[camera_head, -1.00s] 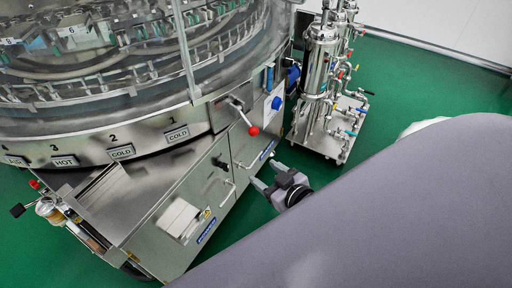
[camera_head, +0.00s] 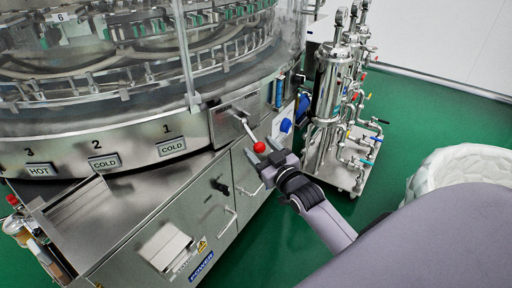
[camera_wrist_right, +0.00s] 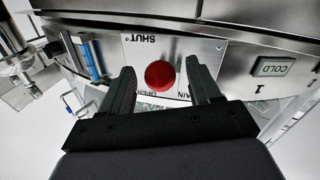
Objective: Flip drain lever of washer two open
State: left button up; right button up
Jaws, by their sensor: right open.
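The drain lever is a metal arm with a red ball knob (camera_head: 259,147), sticking out from a plate on the washer's (camera_head: 140,145) front. My right gripper (camera_head: 262,163) is open, with its fingertips just below the red knob in the head view. In the right wrist view the red knob (camera_wrist_right: 160,75) appears between the two open fingers (camera_wrist_right: 160,87), and neither finger visibly closes on it. The plate (camera_wrist_right: 150,50) behind it has upside-down lettering, with "SHUT" at the top and "OPEN" and "DRAIN" partly hidden by the knob and fingers. My left gripper is not in view.
A steel filter skid (camera_head: 333,110) with pipes and valves stands close to the right of my gripper. A cabinet (camera_head: 200,215) with handles lies below.

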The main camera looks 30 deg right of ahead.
aim_at(256, 142)
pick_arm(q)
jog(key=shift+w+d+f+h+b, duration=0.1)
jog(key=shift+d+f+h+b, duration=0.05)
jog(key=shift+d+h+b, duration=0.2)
pick_arm(e)
jog(key=shift+w+d, duration=0.1)
jog(key=shift+w, duration=1.4)
grip_shut()
